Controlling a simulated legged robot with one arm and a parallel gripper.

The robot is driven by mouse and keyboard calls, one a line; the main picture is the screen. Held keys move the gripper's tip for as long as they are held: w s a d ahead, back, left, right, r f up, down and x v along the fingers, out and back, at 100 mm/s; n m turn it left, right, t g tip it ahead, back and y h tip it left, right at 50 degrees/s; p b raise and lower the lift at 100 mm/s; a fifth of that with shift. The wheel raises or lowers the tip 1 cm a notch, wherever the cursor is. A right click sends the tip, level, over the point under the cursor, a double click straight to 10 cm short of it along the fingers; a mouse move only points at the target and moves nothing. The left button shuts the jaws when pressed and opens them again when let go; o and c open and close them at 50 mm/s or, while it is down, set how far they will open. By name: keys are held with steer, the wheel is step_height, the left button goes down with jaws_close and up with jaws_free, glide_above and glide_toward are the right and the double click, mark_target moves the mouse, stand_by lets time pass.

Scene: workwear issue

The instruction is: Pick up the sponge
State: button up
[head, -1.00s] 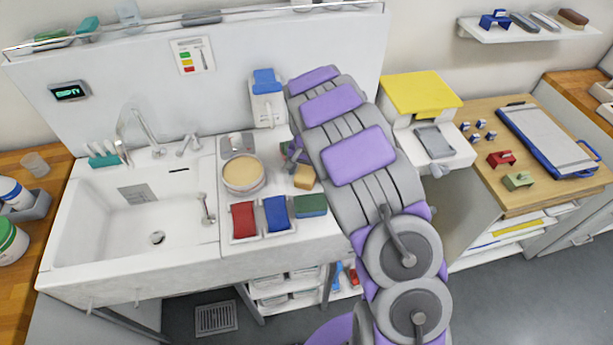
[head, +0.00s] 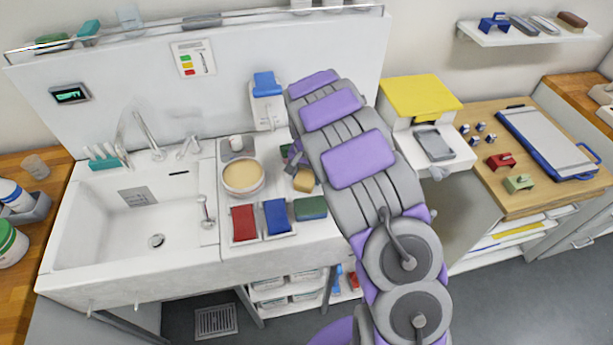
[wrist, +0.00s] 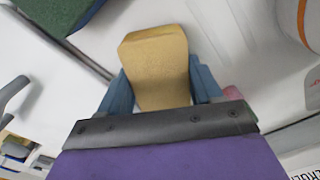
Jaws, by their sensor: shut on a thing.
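The sponge (head: 304,181) is a small yellow-tan block at the right of the sink counter, beside my arm. In the wrist view the sponge (wrist: 156,62) sits between the two blue-grey fingers of my gripper (wrist: 160,88), which is shut on it. In the head view my gripper (head: 296,160) is partly hidden behind my arm. Whether the sponge touches the counter is hard to tell.
A round tub (head: 243,178) with tan contents stands left of the sponge. Red (head: 243,222), blue (head: 277,214) and green (head: 310,208) pads lie in front. The white sink (head: 140,215) is at left. A jug with a blue top (head: 267,100) stands behind.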

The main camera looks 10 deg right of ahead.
mark_target(307, 174)
step_height(307, 174, up, 10)
steer(key=shift+p, duration=0.95)
steer(key=o, duration=0.5)
steer(key=c, duration=0.3)
steer(key=shift+c, duration=0.2)
